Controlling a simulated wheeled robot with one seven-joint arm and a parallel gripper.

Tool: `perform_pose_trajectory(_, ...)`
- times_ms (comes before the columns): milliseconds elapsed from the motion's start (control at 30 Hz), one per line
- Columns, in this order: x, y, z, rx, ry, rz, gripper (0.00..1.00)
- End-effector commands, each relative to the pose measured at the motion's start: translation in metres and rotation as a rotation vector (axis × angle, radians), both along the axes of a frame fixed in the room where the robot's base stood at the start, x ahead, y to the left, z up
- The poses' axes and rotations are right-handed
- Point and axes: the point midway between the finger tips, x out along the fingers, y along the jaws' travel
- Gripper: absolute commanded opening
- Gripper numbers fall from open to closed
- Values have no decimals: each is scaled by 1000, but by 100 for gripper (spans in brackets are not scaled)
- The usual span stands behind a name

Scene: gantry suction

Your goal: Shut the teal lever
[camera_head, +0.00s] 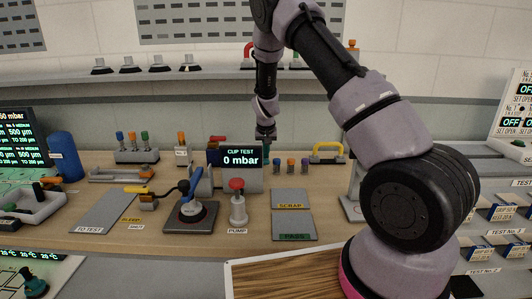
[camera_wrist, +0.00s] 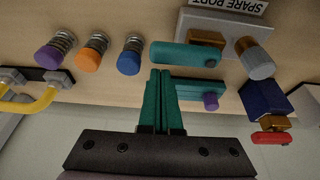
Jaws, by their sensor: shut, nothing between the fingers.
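The teal lever (camera_wrist: 182,55) lies crosswise in the wrist view, joined at its right to a brass valve body (camera_wrist: 207,38) on a grey block labelled SPARE PORT. My gripper (camera_wrist: 159,73) has green fingers that are shut together with nothing between them. Its tips are at the lever's left part, right at its near edge; I cannot tell whether they touch it. In the head view my gripper (camera_head: 265,138) points down behind the CUP TEST display, and the lever is mostly hidden there.
Suction cups in purple, orange (camera_wrist: 89,59) and blue stand left of the lever. A purple-tipped teal piece (camera_wrist: 200,96) and a blue block with a red handle (camera_wrist: 270,137) are close by. A yellow handle (camera_head: 327,150) stands to the right in the head view.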

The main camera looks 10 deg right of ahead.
Motion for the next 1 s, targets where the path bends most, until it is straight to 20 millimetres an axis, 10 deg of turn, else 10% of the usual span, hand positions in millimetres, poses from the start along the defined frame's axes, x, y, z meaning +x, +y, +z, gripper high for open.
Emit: perform_pose_trajectory(1000, -10, 0, 0, 0, 1, 0, 0)
